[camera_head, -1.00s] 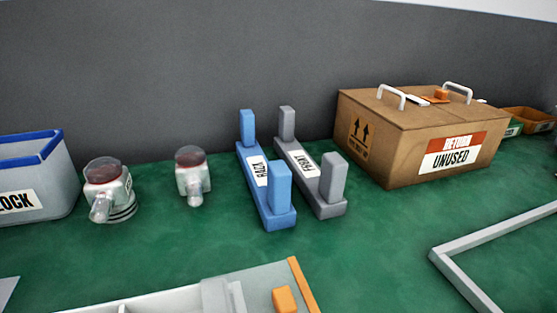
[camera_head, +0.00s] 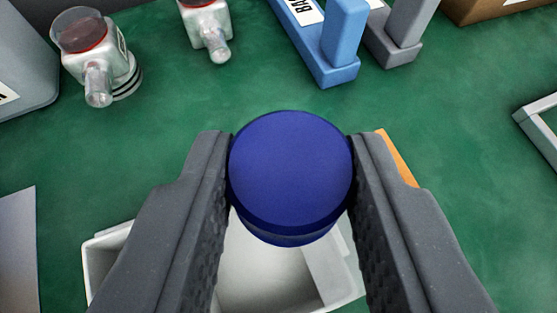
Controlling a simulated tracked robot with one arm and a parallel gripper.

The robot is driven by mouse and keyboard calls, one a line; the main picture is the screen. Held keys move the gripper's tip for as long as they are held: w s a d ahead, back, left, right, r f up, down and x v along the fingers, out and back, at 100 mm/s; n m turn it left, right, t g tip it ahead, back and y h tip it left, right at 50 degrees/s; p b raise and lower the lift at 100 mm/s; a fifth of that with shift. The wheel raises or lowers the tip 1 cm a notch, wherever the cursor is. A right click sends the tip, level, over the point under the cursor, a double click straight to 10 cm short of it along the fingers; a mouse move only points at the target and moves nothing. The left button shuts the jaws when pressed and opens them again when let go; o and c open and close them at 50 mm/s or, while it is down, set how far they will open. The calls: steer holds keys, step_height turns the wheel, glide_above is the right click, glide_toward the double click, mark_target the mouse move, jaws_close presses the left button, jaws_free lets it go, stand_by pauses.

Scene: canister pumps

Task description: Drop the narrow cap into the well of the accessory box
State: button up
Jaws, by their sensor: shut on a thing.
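A round dark blue cap (camera_head: 290,170) sits between the two fingers of my gripper (camera_head: 291,180), which is shut on it. I cannot tell from this view alone whether it is the narrow one. Below the cap is a white open box (camera_head: 96,262), which appears to be the accessory box. Its light inside shows between my fingers, under the cap. The cap and fingers hide much of the box, and the cap appears to be held above it. An orange strip (camera_head: 398,158) shows at the right, behind my right finger.
Two canister pumps (camera_head: 98,60) (camera_head: 207,28) stand at the upper left. A blue rack (camera_head: 338,70) and a grey rack (camera_head: 395,45) stand at the top. A brown box (camera_head: 490,8) is at the upper right, above a pale frame (camera_head: 540,125). Green surface between is clear.

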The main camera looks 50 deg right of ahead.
step_height(320, 180, down, 5)
steer(key=b, duration=0.4)
steer(key=shift+a+b, duration=0.1)
steer(key=shift+b, duration=0.2)
steer(key=o, duration=1)
steer(key=p+v, duration=0.1)
steer(key=v, duration=1.2)
steer(key=shift+s+a+r, duration=0.1)
steer(key=shift+s+a, duration=0.05)
steer(key=shift+a, duration=0.2)
